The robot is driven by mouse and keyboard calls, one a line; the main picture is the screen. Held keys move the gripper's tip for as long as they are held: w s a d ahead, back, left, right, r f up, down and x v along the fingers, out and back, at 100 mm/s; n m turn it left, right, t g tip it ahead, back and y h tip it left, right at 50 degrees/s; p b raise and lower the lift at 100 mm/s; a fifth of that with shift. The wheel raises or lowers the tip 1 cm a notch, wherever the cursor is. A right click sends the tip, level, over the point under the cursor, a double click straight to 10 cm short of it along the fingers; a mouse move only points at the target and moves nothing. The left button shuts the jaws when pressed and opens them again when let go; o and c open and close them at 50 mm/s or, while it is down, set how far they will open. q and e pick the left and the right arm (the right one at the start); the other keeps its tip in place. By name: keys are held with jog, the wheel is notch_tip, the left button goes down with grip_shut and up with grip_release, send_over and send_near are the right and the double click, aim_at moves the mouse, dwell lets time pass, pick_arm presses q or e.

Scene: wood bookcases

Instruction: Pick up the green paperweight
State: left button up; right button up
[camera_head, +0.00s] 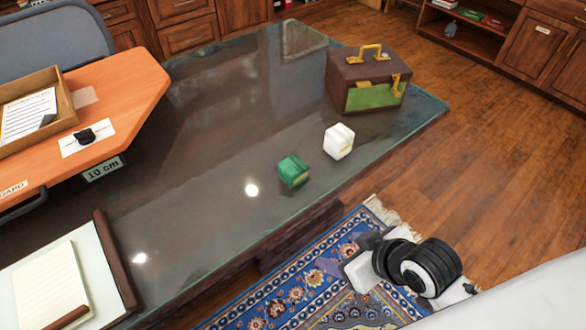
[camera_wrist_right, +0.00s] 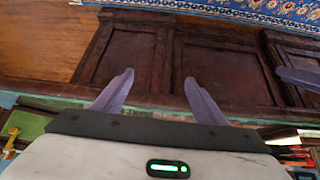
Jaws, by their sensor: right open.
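The green paperweight (camera_head: 293,171) is a small cube-like block. It sits on the glass-topped desk (camera_head: 215,165) near its front edge in the head view. My right gripper (camera_head: 333,252) is below and to the right of it in that view, over the rug and apart from the paperweight. In the right wrist view, the two purple fingers of the right gripper (camera_wrist_right: 160,88) are spread apart with nothing between them. That view faces dark wood panels (camera_wrist_right: 145,60), and the paperweight does not show there.
A white block (camera_head: 338,141) sits right of the paperweight. A brown case (camera_head: 345,65) with yellow handles stands at the back right. A notepad (camera_head: 50,290) lies front left. The desk's middle is clear.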

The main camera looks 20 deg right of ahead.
jog(key=w+r+n+t+y, duration=0.1)
jog(key=w+r+t+y, duration=0.15)
jog(key=w, duration=0.55)
jog(key=t, duration=0.3)
send_near(293, 169)
jog(key=shift+w+d+f+y, duration=0.2)
jog(key=shift+w+d+f, duration=0.25)
jog(key=shift+f, duration=0.15)
jog(key=shift+w+d+f+y, duration=0.15)
jog(key=shift+w+d+f, duration=0.2)
jog(key=shift+w+f, duration=0.2)
jog(key=x, duration=0.3)
jog(key=shift+w+a+t, duration=0.1)
jog(key=shift+w+t, duration=0.15)
jog(key=shift+w, duration=0.1)
jog(key=shift+s+a+f+x, duration=0.1)
jog(key=shift+a+x, duration=0.05)
jog(key=shift+x, duration=0.85)
jog(key=shift+s+a+f+x, duration=0.1)
jog(key=shift+x, duration=0.95)
jog(key=shift+s+a+f+x, duration=0.1)
jog(key=shift+a+x, duration=0.05)
jog(key=shift+x, duration=0.85)
jog(key=shift+c, duration=0.5)
